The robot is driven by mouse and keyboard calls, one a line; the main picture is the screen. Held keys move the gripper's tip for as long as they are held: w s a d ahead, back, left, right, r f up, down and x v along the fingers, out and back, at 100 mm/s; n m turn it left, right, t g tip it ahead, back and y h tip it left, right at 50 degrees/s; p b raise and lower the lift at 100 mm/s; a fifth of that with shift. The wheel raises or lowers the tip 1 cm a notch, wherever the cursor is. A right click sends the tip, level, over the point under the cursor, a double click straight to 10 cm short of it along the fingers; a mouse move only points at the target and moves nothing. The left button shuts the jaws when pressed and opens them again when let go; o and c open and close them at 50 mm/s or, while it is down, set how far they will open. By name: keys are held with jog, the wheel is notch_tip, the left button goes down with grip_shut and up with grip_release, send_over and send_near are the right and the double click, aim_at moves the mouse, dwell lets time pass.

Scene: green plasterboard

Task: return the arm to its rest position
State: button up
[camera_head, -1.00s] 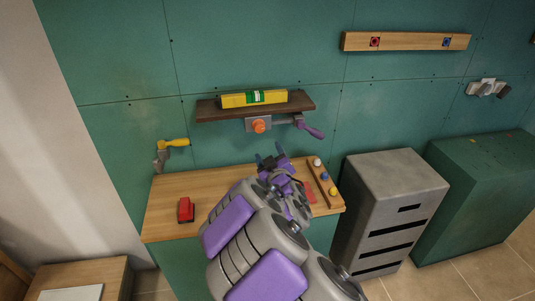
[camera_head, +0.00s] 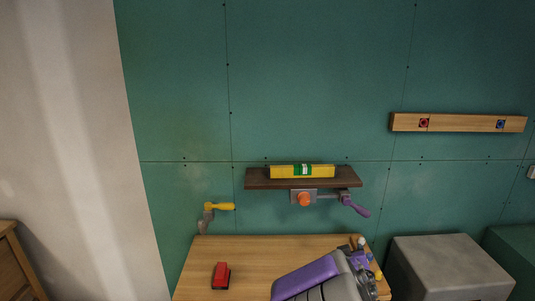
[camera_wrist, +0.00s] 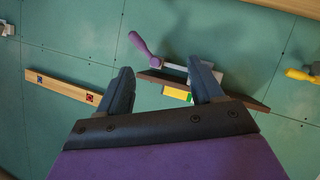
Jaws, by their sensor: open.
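My arm, grey with purple panels, shows at the bottom of the head view, low over the right part of the wooden table (camera_head: 250,258).
A dark shelf (camera_head: 258,183) on the green wall bears a yellow level (camera_head: 285,171). Below it hangs a purple-handled crank (camera_head: 355,207); a yellow-handled lever (camera_head: 220,206) is at left. A red object (camera_head: 221,275) lies on the table. A grey cabinet (camera_head: 450,262) stands right.

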jog(key=s+a+g+y, duration=0.1)
jog(key=s+a+g, duration=0.2)
jog(key=s, duration=1.1)
jog(key=s+a+m+g+y, duration=0.1)
jog(key=s+a+g, duration=0.2)
jog(key=s, duration=1.1)
jog(key=s+a+g+y, duration=0.2)
jog(key=s+g, duration=0.6)
jog(key=s, duration=0.6)
jog(key=shift+a+f, duration=0.35)
jog(key=shift+a, duration=0.15)
